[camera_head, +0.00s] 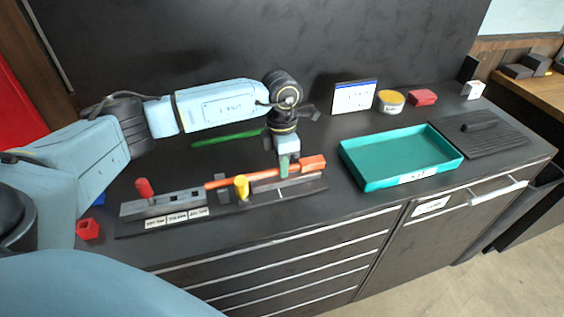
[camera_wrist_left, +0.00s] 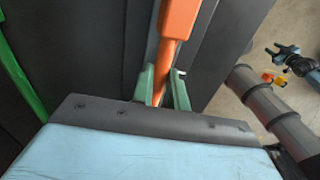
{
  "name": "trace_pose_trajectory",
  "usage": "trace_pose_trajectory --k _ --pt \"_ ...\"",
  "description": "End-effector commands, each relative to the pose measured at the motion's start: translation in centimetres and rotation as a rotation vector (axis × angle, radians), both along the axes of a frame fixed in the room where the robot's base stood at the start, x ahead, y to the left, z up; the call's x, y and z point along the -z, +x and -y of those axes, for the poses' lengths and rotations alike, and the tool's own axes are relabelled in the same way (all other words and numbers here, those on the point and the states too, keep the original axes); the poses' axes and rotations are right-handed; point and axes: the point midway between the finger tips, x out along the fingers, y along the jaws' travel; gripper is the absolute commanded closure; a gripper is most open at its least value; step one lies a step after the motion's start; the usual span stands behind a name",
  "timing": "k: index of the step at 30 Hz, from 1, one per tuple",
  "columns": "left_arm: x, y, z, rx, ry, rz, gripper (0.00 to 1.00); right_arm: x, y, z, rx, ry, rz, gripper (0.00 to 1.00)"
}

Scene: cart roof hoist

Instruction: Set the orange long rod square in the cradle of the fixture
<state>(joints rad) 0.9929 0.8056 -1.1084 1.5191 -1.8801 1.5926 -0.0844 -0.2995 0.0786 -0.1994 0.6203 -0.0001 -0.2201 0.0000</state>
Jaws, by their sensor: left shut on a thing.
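The orange long rod (camera_head: 225,181) lies slantwise over the fixture (camera_head: 145,208) in the head view, with a thicker block at its right end. My left gripper (camera_head: 284,172) points down and is shut on the rod near that block. In the left wrist view the rod (camera_wrist_left: 179,20) runs between the green fingertips (camera_wrist_left: 164,88). The rod passes behind the yellow peg (camera_head: 242,187) and close to a grey upright on the fixture. I cannot tell whether it touches the cradle or hangs just above it. My right gripper is not in view.
A red peg (camera_head: 144,188) stands at the fixture's left end, with a small red block (camera_head: 88,229) beyond it. A green rod (camera_head: 226,138) lies behind. A teal tray (camera_head: 370,183) stands to the right. The counter's front edge is close to the fixture.

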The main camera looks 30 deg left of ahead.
Motion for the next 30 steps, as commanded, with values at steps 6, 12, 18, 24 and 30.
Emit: trace_pose_trajectory --k 6,12,18,24,30 --pt "-0.09 0.03 0.01 0.0 -0.001 0.001 1.0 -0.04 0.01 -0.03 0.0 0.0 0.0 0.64" --pt "0.11 0.02 0.02 0.0 -0.001 0.001 1.0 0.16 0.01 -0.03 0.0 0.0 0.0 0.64" --pt "0.4 0.02 0.01 0.0 -0.001 0.001 1.0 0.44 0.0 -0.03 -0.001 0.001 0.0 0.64" --pt "0.43 0.01 0.0 0.0 -0.001 0.001 1.0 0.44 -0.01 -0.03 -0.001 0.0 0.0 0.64" --pt "0.46 -0.01 0.0 0.0 0.0 0.0 0.69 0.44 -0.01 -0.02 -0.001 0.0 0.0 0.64"
